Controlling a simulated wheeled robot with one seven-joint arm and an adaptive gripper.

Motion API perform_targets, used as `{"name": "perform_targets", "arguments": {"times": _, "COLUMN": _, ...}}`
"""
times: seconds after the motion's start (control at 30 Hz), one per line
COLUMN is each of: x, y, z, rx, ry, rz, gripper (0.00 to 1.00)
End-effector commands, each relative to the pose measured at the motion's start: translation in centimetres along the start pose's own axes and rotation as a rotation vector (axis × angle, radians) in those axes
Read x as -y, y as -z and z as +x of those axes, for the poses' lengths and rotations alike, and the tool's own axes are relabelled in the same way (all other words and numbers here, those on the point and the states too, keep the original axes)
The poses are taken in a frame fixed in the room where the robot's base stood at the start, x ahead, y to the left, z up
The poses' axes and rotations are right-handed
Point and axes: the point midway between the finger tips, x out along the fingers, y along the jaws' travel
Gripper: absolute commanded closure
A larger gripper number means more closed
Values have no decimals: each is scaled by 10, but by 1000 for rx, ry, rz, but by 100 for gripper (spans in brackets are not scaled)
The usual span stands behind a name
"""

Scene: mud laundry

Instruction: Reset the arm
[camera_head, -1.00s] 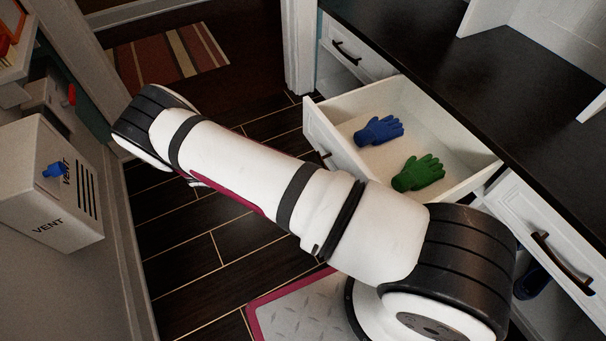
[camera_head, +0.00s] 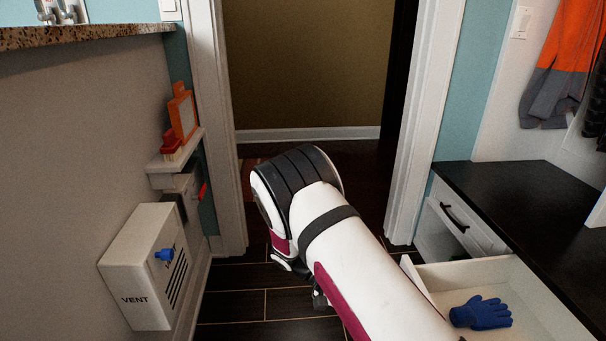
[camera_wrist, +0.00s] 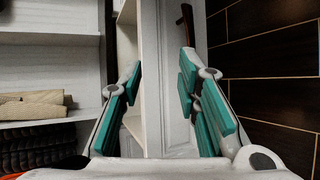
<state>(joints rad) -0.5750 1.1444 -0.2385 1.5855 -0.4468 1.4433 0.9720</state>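My arm (camera_head: 352,262) reaches forward over the dark floor in the head view, with its bent end near the doorway. The gripper itself is mostly hidden behind the arm there. In the wrist view my gripper (camera_wrist: 163,95) shows two teal-padded fingers spread apart with nothing between them. Beyond the fingers are a white cabinet front with a dark handle (camera_wrist: 187,22) and an open shelf. A blue glove (camera_head: 481,313) lies in the open white drawer (camera_head: 468,272) at the lower right of the head view.
A white vent box (camera_head: 142,264) with a blue knob is on the left wall. A small shelf (camera_head: 176,157) holds an orange frame. A black countertop (camera_head: 520,195) runs along the right. The doorway (camera_head: 310,75) is open ahead, with bare floor before it.

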Motion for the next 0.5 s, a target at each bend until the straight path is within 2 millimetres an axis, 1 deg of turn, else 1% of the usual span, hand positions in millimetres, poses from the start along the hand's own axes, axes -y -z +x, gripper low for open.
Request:
{"name": "perform_targets", "arguments": {"times": 0.03, "x": -18, "y": -4, "z": -7, "rx": 18, "ry": 47, "rz": -7, "gripper": 70}}
{"name": "perform_targets", "arguments": {"times": 0.2, "x": -72, "y": -21, "z": -22, "rx": 68, "ry": 192, "rz": -50, "gripper": 70}}
{"name": "perform_targets", "arguments": {"times": 0.37, "x": -120, "y": -42, "z": -30, "rx": 92, "ry": 328, "rz": -89, "gripper": 70}}
{"name": "perform_targets", "arguments": {"times": 0.5, "x": -160, "y": -65, "z": -32, "rx": 97, "ry": 445, "rz": -120, "gripper": 70}}
